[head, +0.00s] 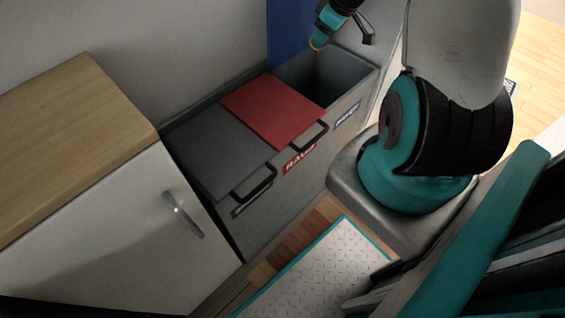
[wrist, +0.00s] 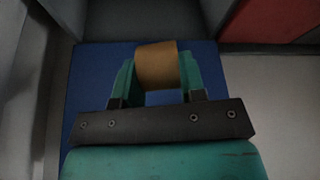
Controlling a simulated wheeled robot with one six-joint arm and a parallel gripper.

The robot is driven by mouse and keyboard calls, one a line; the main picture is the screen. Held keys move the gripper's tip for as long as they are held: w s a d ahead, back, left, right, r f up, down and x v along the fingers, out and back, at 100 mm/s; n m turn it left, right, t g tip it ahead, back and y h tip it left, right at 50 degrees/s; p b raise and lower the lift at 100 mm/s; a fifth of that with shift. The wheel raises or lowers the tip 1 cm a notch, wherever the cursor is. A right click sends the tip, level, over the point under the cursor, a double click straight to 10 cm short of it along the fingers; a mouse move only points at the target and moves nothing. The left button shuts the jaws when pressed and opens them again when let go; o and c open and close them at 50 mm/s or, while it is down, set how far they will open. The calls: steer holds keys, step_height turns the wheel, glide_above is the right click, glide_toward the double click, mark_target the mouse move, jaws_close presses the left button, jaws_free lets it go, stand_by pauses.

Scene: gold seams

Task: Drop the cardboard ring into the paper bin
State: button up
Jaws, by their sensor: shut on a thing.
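The cardboard ring (wrist: 157,65) is a short tan-brown band, held between the two teal fingers of my gripper (wrist: 158,72) in the wrist view. In the head view my gripper (head: 321,37) is at the top, with a small bit of the ring (head: 317,44) showing at its tip. My gripper is shut on the ring. The paper bin (head: 343,74) is the open, grey right-hand compartment with a blue label on its front. In the head view the ring appears over the back left part of this opening; its height above the rim is hard to tell.
Left of the opening are a red lid (head: 272,109) and a dark grey lid (head: 218,150), both closed with black handles. A blue panel (head: 287,35) stands behind. A white cabinet (head: 110,235) with a wooden top (head: 70,140) is at left.

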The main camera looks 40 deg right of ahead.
steer(key=s+d+f+b, duration=0.1)
steer(key=d+f+b, duration=0.2)
steer(key=f+b, duration=0.2)
steer(key=shift+s+f+n, duration=0.15)
steer(key=shift+f+n, duration=0.15)
steer(key=shift+f, duration=0.25)
steer(key=o, duration=1)
steer(key=shift+c, duration=0.2)
steer(key=p+v, duration=0.3)
steer(key=v, duration=1.4)
steer(key=shift+d+r+p, duration=0.2)
steer(key=shift+r+p, duration=0.05)
steer(key=shift+p, duration=0.05)
